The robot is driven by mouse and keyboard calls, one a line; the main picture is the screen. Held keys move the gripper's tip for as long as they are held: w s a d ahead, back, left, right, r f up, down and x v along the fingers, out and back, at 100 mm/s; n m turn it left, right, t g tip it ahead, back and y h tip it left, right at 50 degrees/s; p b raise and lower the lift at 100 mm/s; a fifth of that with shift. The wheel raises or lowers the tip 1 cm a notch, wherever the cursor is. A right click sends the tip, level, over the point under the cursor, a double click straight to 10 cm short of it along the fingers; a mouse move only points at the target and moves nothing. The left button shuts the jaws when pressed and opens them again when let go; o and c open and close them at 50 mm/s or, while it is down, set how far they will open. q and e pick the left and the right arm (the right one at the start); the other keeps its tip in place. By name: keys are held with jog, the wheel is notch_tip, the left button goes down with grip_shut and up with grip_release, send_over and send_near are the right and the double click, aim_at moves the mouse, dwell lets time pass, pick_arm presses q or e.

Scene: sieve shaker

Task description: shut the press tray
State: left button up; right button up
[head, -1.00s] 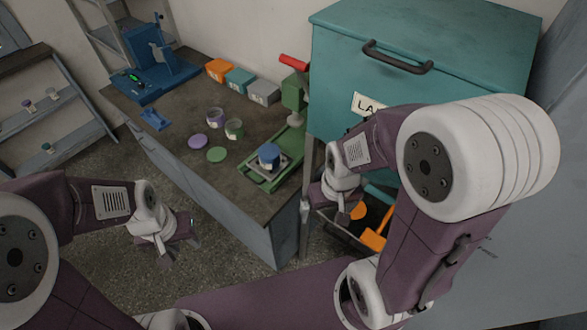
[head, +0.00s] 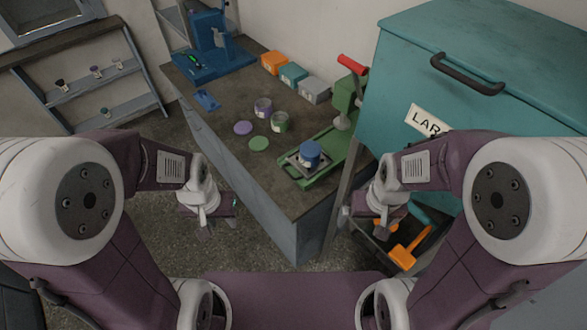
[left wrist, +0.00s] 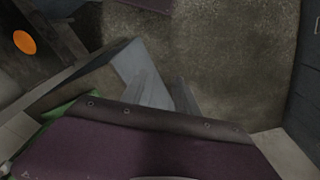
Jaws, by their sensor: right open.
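The green press (head: 343,98) with a red handle (head: 351,64) stands at the right end of the bench. Its green press tray (head: 288,172) sticks out toward the bench's front edge, with a metal plate and a blue cup (head: 310,152) on it. My left gripper (head: 208,222) is empty, low in front of the bench and left of the tray. Its two fingers are apart in the left wrist view (left wrist: 162,88). My right gripper (head: 368,222) is open, right of the bench corner and apart from the tray; its fingertips are hard to see.
Purple and green jars (head: 280,121) with lids lie on the bench, with orange, teal and grey boxes (head: 314,90) behind. A teal cabinet (head: 470,120) stands right, above a bin with an orange scoop (head: 408,250). A blue stand (head: 210,45) is at the far end.

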pick_arm(q)
jog(key=c, duration=0.5)
jog(key=shift+s+d+n, duration=0.25)
jog(key=shift+s+n, duration=0.05)
jog(key=shift+n, duration=0.6)
grip_shut()
jog(key=w+d+f+n+t+h+b, duration=0.3)
jog(key=w+d+n+h+b, duration=0.6)
jog(key=n, duration=0.9)
jog(key=w+a+f+n+t+y+b, duration=0.15)
jog(key=w+a+f+n+b, duration=0.45)
jog(key=w+f+b, duration=0.6)
jog(key=shift+t, duration=0.35)
jog(key=b+x, duration=0.1)
jog(key=x, duration=0.2)
jog(key=b+x, duration=0.1)
jog(key=x, duration=0.1)
jog(key=d+b+x, duration=0.1)
jog(key=x, duration=0.2)
jog(key=shift+s+d+b, duration=0.15)
jog(key=shift+b, duration=0.2)
jog(key=shift+w+d+r+p, duration=0.15)
jog(key=shift+w+d+p, duration=0.05)
jog(key=shift+w+d, duration=0.6)
jog(key=shift+w+d+r+p, duration=0.2)
jog(key=shift+w+d, duration=0.4)
jog(key=shift+d, duration=0.3)
